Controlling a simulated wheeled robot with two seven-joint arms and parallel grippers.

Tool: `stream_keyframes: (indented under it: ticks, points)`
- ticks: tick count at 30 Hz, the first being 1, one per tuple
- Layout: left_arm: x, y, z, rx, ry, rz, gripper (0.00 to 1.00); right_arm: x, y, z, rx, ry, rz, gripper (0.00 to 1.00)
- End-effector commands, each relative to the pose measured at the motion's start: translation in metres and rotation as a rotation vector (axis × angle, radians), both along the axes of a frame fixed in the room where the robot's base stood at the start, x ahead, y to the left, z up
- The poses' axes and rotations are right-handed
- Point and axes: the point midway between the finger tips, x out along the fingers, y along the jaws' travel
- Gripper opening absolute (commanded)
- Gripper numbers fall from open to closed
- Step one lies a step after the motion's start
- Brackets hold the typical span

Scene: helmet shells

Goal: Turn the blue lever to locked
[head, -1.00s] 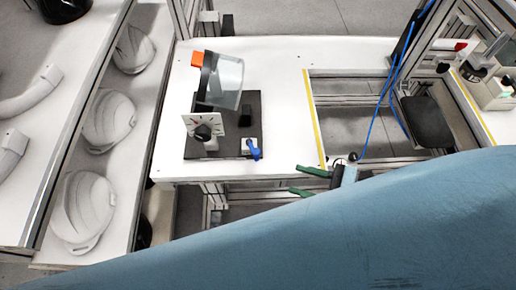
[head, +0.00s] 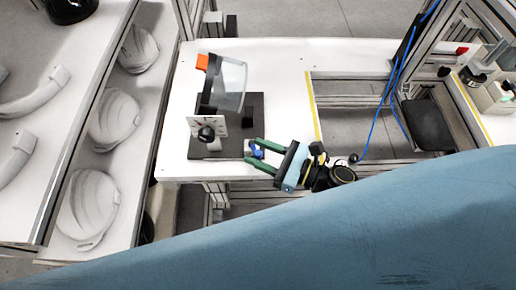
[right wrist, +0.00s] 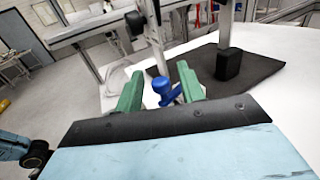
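The blue lever (head: 256,151) sits at the front right corner of a dark base plate (head: 227,143) on the white table. In the right wrist view the blue lever (right wrist: 164,91) stands between the two green fingers. My right gripper (head: 254,154) is open, its green fingers on either side of the lever; the right wrist view shows it (right wrist: 160,92) with gaps beside the lever. A gauge (head: 207,127) with a dark knob and a clear visor (head: 227,84) stand on the same plate. My left gripper is not in view.
White helmet shells (head: 113,118) lie on a shelf at the left. The white table (head: 280,75) is clear behind and right of the plate. A framed opening with a yellow edge strip (head: 315,105) and a blue cable (head: 376,120) are at the right.

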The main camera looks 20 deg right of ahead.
Motion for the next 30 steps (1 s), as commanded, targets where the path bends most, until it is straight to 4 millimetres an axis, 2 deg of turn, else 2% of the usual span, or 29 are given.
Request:
stream_keyframes:
  ticks: [11,21,30]
  points:
    - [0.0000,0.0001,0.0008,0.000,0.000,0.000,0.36,0.0049,0.0058,-0.0004,-0.001,0.001,0.000,0.39]
    - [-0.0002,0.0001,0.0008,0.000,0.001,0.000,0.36,0.0046,0.0055,-0.0003,-0.001,0.001,0.000,0.00]
    - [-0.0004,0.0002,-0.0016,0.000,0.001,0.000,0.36,0.0049,0.0032,-0.0009,-0.003,0.000,0.038,0.00]
